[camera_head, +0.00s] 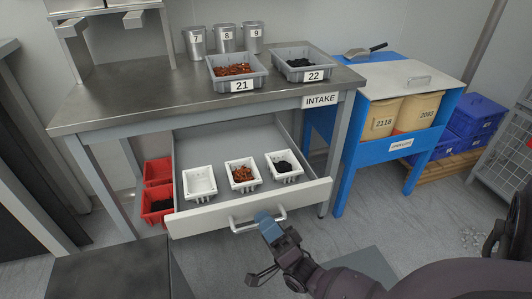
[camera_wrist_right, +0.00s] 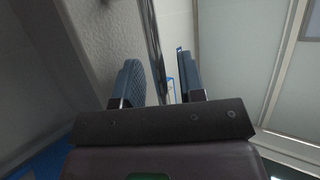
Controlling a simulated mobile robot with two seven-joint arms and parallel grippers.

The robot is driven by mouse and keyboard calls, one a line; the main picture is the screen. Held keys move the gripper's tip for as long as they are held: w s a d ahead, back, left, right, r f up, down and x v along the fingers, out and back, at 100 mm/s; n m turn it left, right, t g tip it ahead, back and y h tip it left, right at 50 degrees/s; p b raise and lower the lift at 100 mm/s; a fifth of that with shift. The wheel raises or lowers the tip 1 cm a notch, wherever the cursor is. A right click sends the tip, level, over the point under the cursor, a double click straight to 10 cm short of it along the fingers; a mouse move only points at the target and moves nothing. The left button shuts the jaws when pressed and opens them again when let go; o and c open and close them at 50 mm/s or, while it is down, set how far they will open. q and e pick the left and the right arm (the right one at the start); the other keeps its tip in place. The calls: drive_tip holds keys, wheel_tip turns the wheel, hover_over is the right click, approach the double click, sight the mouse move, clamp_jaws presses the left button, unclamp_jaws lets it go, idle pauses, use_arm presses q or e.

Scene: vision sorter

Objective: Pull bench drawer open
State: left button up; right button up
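The bench drawer (camera_head: 203,218) stands pulled out from under the steel bench (camera_head: 120,97), its inside showing. Its pale front has a bar handle (camera_head: 241,228). My right gripper (camera_head: 266,218), with blue finger pads, is at the handle. In the right wrist view my right gripper (camera_wrist_right: 160,82) has its two pads apart, with a metal bar showing between or just beyond them. Contact with the handle cannot be made out. My left gripper is not in view.
In the drawer are a white empty tray (camera_head: 200,188), one with reddish bits (camera_head: 242,187) and one with black bits (camera_head: 285,177). Red bins (camera_head: 154,220) stand left of it. A blue stand (camera_head: 366,150) is at right. Grey floor is clear ahead.

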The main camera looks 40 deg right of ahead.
drive_tip(key=shift+f, duration=0.1)
use_arm(q)
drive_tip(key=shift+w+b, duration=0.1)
drive_tip(key=shift+b, duration=0.35)
use_arm(e)
drive_tip(key=v, duration=1)
drive_tip(key=shift+s+f, duration=0.2)
drive_tip(key=shift+f, duration=0.05)
